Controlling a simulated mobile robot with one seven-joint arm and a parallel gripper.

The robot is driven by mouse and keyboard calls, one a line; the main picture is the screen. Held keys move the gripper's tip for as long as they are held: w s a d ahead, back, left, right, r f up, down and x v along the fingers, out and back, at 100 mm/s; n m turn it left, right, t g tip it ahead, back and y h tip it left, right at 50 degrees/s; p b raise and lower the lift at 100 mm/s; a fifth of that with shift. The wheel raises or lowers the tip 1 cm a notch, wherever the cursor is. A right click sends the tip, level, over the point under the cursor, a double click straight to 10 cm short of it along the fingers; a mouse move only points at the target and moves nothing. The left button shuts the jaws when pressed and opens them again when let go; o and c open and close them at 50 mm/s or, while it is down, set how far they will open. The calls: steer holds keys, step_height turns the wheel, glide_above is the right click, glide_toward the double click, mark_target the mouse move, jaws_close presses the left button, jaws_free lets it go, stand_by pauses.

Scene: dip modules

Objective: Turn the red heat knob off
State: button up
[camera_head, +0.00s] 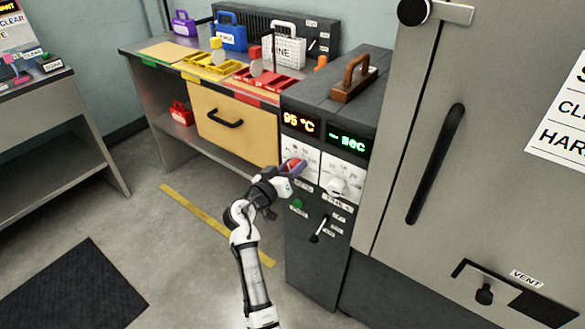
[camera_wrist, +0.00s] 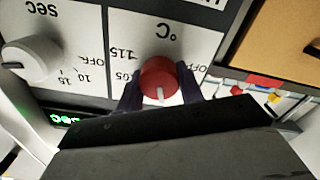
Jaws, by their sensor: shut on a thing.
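The red heat knob (camera_wrist: 159,78) sits on a white dial plate (camera_wrist: 195,45) that appears upside down in the wrist view. Its white pointer faces down in that view, away from the OFF mark at its right. The marks 105 and 115 are at its left. My gripper (camera_wrist: 160,90) is shut on the knob, with one dark finger on each side. In the head view my gripper (camera_head: 289,172) covers much of the red knob (camera_head: 296,164) on the dark cabinet's front. The display (camera_head: 298,122) above reads 95 °C in orange.
A white timer knob (camera_head: 337,185) with a green SEC display (camera_head: 348,142) is right of the red knob. Below are a green button (camera_head: 297,204) and a lever switch (camera_head: 319,230). A wooden drawer (camera_head: 238,128) is at the left.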

steer(key=n+p, duration=0.1)
steer(key=n, duration=0.3)
steer(key=shift+n, duration=0.3)
steer(key=n+p, duration=0.2)
steer(key=n, duration=0.1)
steer(key=shift+a+n, duration=0.1)
steer(key=shift+n, duration=0.2)
steer(key=n+p, duration=0.3)
steer(key=n, duration=0.2)
steer(key=shift+f+n+p, duration=0.2)
steer(key=shift+n+p, duration=0.45)
steer(key=shift+n, duration=0.65)
steer(key=o, duration=1)
steer(key=shift+a, duration=0.1)
steer(key=b+v, duration=0.3)
steer(key=v, duration=1)
steer(key=shift+s+a, duration=0.2)
steer(key=shift+s, duration=0.1)
